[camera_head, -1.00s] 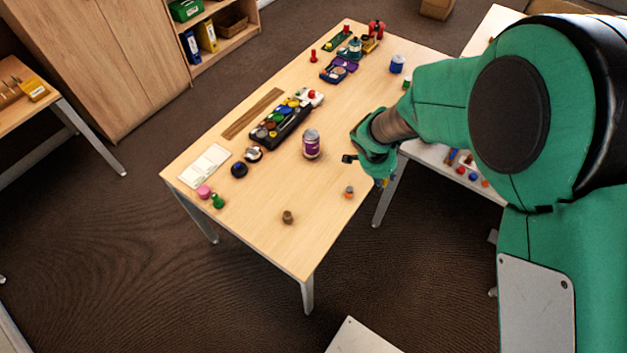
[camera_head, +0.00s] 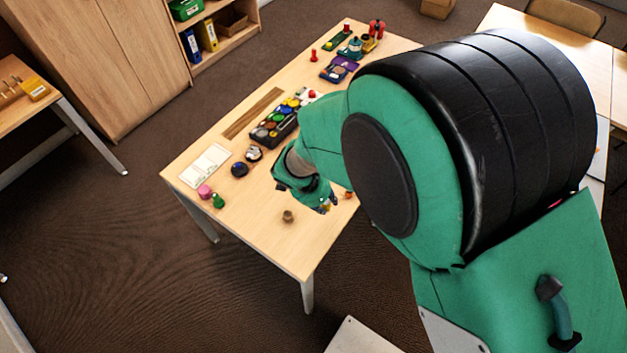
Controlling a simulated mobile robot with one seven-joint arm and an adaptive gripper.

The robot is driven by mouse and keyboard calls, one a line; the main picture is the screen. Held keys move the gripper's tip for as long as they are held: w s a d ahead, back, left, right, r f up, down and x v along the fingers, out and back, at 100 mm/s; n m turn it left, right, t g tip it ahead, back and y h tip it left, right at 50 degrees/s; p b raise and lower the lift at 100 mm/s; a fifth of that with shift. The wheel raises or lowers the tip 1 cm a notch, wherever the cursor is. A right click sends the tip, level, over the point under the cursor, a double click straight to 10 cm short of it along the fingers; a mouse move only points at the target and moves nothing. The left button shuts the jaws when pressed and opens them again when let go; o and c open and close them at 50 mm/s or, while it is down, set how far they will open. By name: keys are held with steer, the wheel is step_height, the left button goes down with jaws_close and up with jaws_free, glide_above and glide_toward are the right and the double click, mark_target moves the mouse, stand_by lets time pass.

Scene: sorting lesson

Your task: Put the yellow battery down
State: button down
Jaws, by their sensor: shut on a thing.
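My gripper (camera_head: 322,206) is low over the front right part of the wooden table (camera_head: 265,236), pointing down. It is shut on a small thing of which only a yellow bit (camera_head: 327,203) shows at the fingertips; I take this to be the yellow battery. Most of it is hidden by the gripper, and I cannot tell whether it touches the table. My green arm covers the table's right side.
A brown stub (camera_head: 288,216) stands just left of the fingertips, and a small orange thing (camera_head: 348,195) is to the right. A green pawn (camera_head: 218,201), pink piece (camera_head: 204,191), white tray (camera_head: 206,164) and black tray (camera_head: 272,132) are left and behind. The front corner is bare.

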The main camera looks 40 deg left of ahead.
steer(key=shift+f, duration=1.05)
steer(key=shift+a, duration=0.1)
steer(key=w+a, duration=0.3)
steer(key=a, duration=0.1)
steer(key=w+a+f+b, duration=0.1)
steer(key=w+a, duration=0.6)
steer(key=a, duration=0.1)
steer(key=shift+w+f, duration=0.2)
steer(key=shift+f+b, duration=0.65)
steer(key=shift+f, duration=1.1)
steer(key=shift+f, duration=0.2)
